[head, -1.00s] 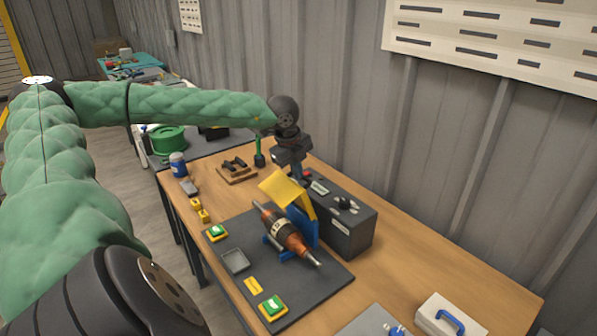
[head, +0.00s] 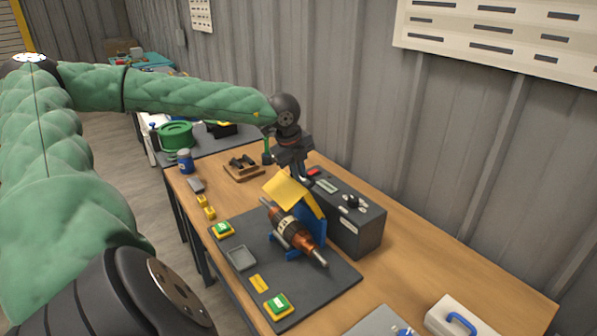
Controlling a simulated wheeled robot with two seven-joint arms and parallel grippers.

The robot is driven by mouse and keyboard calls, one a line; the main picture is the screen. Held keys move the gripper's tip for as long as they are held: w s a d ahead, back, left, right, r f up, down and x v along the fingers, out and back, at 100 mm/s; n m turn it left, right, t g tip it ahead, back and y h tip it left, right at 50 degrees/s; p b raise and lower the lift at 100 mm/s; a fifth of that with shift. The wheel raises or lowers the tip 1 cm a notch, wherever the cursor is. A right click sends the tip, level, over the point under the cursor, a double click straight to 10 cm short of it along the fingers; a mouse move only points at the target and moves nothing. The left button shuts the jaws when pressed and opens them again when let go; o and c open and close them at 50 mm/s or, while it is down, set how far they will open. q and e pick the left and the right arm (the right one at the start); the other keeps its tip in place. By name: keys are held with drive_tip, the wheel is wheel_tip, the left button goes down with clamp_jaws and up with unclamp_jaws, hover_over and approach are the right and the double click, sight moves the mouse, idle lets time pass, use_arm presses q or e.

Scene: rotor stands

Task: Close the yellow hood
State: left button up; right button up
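The yellow hood (head: 291,196) stands tilted up above the blue stand (head: 313,228), behind the rotor. The copper and black rotor (head: 296,230) lies across the blue stand on a dark mat, its shaft pointing to the lower right. My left arm reaches in from the left, and my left gripper (head: 303,178) points down just behind the hood, by the dark box. The fingertips are partly hidden by the hood, so I cannot tell whether they touch it or how far apart they are. My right gripper is not in view.
A dark box (head: 358,228) with a knob stands right behind the stand. The mat (head: 330,285) bears two green buttons (head: 222,229) and a small grey tray (head: 241,258). A white case with a blue handle (head: 458,318) is at the lower right.

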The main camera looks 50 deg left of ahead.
use_arm(q)
drive_tip(key=shift+o, duration=0.8)
drive_tip(key=shift+w+a+r, duration=0.1)
drive_tip(key=shift+r, duration=0.55)
drive_tip(key=shift+s+v, duration=0.25)
drive_tip(key=shift+v, duration=1)
drive_tip(key=shift+r, duration=0.7)
drive_tip(key=shift+s+r, duration=0.25)
drive_tip(key=shift+r, duration=0.2)
